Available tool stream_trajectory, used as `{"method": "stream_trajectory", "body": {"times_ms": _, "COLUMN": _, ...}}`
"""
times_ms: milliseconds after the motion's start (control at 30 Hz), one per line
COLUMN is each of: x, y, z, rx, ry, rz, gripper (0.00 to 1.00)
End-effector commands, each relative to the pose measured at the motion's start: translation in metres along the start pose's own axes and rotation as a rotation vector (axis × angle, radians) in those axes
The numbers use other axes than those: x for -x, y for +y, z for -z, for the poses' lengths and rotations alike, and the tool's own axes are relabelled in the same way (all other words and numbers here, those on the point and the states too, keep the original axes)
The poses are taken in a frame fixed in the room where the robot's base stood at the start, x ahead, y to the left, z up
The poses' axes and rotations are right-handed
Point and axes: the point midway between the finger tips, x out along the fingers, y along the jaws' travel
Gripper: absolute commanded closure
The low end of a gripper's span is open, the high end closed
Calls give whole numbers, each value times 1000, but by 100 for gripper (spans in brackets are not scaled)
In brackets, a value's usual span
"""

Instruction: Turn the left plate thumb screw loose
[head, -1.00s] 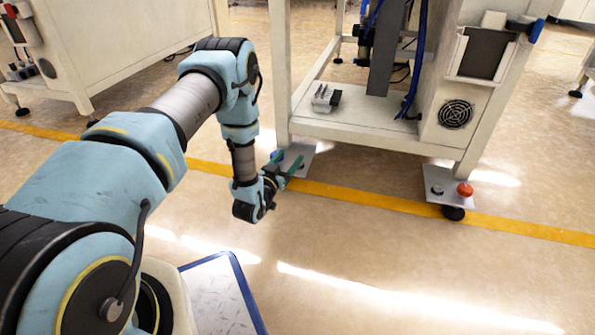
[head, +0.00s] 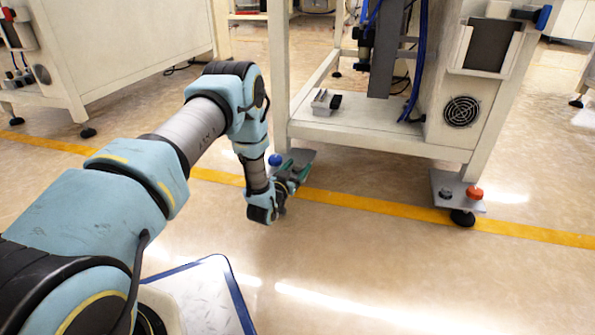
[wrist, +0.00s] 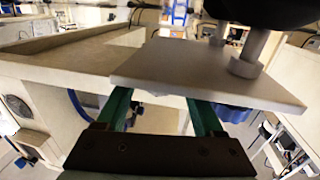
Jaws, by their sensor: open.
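The left plate (head: 302,156) is a flat grey plate at the foot of the machine's left leg. A blue knob (head: 275,160), which looks like its thumb screw, shows at the plate's left edge. In the wrist view the plate (wrist: 190,70) fills the middle, and the blue knob (wrist: 233,112) shows partly below its edge, the rest hidden. My gripper (head: 298,172) is at the plate's near side, its green fingers apart. In the wrist view the open gripper (wrist: 160,103) has nothing between its fingers; the right finger overlaps the area just left of the knob. I cannot tell whether they touch.
The right plate (head: 443,182) carries a red knob (head: 474,193) at the machine's right leg. The machine's lower shelf (head: 370,128) and left leg (head: 279,80) stand close behind my gripper. The floor in front is clear.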

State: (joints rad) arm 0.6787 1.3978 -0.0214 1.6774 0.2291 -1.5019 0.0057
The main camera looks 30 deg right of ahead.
Motion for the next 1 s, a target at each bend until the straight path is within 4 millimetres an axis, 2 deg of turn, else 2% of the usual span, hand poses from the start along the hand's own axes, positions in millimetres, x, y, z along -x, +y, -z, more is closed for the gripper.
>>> {"method": "stream_trajectory", "body": {"times_ms": 200, "x": 0, "y": 0, "z": 0, "rx": 0, "ry": 0, "rz": 0, "gripper": 33}}
{"method": "stream_trajectory", "body": {"times_ms": 800, "x": 0, "y": 0, "z": 0, "rx": 0, "ry": 0, "rz": 0, "gripper": 100}}
{"method": "stream_trajectory", "body": {"times_ms": 1000, "x": 0, "y": 0, "z": 0, "rx": 0, "ry": -1, "rz": 0, "gripper": 100}}
